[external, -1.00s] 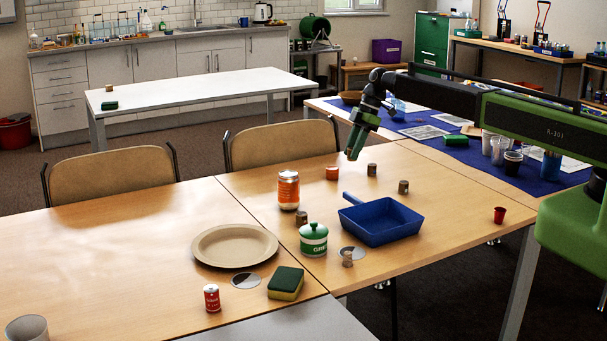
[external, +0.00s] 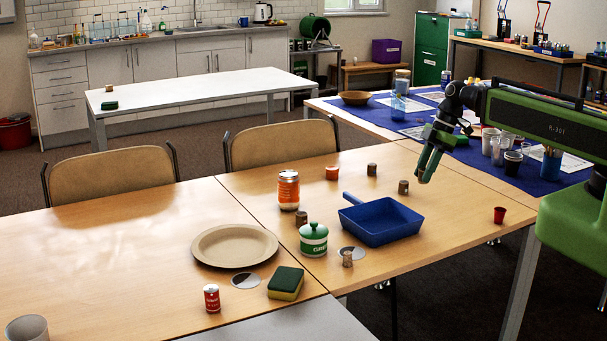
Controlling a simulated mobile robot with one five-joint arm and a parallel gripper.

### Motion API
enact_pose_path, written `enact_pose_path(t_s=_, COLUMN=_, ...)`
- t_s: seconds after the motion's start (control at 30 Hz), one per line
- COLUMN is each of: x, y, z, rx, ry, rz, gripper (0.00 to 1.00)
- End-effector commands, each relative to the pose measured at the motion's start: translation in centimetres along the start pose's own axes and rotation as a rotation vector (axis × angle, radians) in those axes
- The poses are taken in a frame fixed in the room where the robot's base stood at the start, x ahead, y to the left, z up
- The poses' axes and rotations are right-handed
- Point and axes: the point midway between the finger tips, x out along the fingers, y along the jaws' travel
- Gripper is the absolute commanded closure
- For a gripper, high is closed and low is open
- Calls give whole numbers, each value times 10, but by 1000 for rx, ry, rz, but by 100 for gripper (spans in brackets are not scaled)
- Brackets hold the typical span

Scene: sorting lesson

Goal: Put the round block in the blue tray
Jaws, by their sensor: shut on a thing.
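The blue tray (external: 382,222), a square dish with a handle at its left, sits on the right wooden table and looks empty. My gripper (external: 424,180) hangs in the air above the table, behind and to the right of the tray. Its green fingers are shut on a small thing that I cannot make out. Small brown round blocks stand on the table: one behind the tray (external: 403,187), one farther back (external: 372,170), one left of the tray (external: 301,217) and one in front (external: 347,258). I cannot tell which is the task's.
An orange-labelled jar (external: 288,190), an orange round piece (external: 332,173), a green-and-white pot (external: 313,239) and a red cup (external: 499,215) surround the tray. A plate (external: 235,246), sponge (external: 286,283) and red can (external: 212,298) stand left. Cups (external: 499,150) crowd the blue cloth.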

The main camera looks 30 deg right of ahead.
Motion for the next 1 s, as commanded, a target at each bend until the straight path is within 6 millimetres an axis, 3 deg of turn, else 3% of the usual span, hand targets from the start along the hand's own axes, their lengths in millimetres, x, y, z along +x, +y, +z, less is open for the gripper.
enact_pose_path(t_s=0.13, x=27, y=1, z=-13, rx=-5, ry=0, rz=-2, gripper=100)
enact_pose_path(t_s=0.4, x=94, y=3, z=-62, rx=-5, ry=0, rz=-1, gripper=100)
enact_pose_path(t_s=0.53, x=108, y=2, z=-77, rx=-2, ry=0, rz=-2, gripper=100)
enact_pose_path(t_s=0.77, x=112, y=2, z=-80, rx=-1, ry=0, rz=0, gripper=100)
enact_pose_path(t_s=1.0, x=149, y=2, z=-65, rx=-1, ry=0, rz=-1, gripper=100)
